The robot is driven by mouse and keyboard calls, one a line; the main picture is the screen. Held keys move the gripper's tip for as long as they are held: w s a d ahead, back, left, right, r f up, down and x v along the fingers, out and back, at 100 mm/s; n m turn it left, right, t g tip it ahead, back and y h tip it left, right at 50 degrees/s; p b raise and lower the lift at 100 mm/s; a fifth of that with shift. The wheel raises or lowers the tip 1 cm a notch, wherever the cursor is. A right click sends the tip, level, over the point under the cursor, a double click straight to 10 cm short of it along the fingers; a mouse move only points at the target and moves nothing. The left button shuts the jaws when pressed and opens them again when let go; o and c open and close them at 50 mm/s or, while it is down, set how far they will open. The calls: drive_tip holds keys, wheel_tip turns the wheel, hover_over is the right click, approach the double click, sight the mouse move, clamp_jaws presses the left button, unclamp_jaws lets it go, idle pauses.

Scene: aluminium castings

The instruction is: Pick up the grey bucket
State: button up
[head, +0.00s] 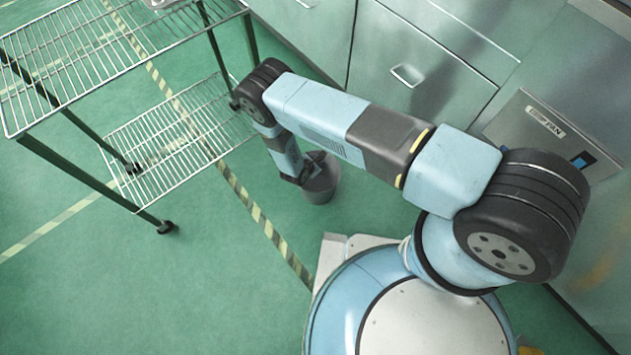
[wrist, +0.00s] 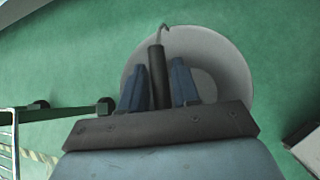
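The grey bucket (head: 323,184) stands upright beyond the end of my arm in the head view, close to the green floor; I cannot tell whether it touches it. In the wrist view I look down into the open bucket (wrist: 228,75), with its round rim and inner base partly hidden by my gripper. Its raised handle has a dark grip (wrist: 157,72) and a bent wire end. My gripper (wrist: 160,85) has its two blue fingers on either side of this grip, with no clear gap, and looks shut on it. In the head view my gripper (head: 304,172) partly covers the bucket.
A wire shelf rack (head: 155,145) on dark legs with casters stands to the left of the bucket. Metal cabinets (head: 410,75) line the back and right. Striped tape (head: 255,215) crosses the green floor. Open floor lies in front of the rack.

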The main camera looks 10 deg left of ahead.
clamp_jaws()
drive_tip(key=shift+r, duration=0.15)
idle(0.4)
